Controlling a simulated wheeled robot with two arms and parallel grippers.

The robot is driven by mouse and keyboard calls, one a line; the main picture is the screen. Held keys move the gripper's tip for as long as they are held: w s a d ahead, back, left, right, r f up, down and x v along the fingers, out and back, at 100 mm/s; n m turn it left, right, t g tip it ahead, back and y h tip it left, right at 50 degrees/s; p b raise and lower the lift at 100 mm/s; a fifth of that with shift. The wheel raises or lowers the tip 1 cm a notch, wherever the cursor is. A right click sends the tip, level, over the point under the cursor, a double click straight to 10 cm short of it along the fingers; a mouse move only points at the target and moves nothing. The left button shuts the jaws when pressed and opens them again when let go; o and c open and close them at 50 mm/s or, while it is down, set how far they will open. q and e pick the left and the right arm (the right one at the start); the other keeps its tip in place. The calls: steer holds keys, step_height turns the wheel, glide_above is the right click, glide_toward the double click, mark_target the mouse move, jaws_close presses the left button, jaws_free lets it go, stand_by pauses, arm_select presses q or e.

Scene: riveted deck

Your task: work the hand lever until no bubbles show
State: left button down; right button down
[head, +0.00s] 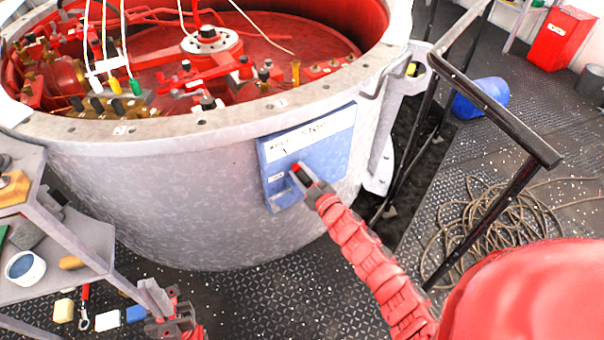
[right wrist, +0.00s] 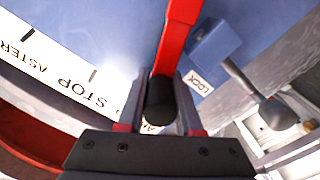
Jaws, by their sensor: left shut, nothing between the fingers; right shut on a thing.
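A blue panel (head: 335,140) is fixed to the outside of the large grey drum; its label strip (head: 310,132) reads partly STOP. A red lever (right wrist: 182,30) with a black grip (right wrist: 160,100) stands at this panel. My right gripper (head: 302,176) is at the panel's lower part, and the right wrist view (right wrist: 161,95) shows its fingers shut around the black grip. A blue block with a LOCK label (right wrist: 200,80) sits beside the lever. My left gripper (head: 168,312) is shut and empty, low at the left. I see no bubbles in either view.
The grey drum (head: 190,195) holds red machinery. A shelf unit (head: 75,240) stands at the left, with loose items on the floor by it. A dark handrail (head: 495,105), coiled rope (head: 480,225), blue barrel (head: 482,97) and red bin (head: 562,40) are at the right.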

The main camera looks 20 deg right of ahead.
steer(key=shift+r, duration=0.15)
steer(key=c, duration=0.6)
jaws_free()
steer(key=shift+w+d, duration=0.1)
steer(key=shift+d, duration=0.05)
steer(key=p+v, duration=0.1)
steer(key=v, duration=1.6)
steer(key=shift+s+p, duration=0.25)
steer(key=shift+p, duration=0.1)
steer(key=shift+d, duration=0.1)
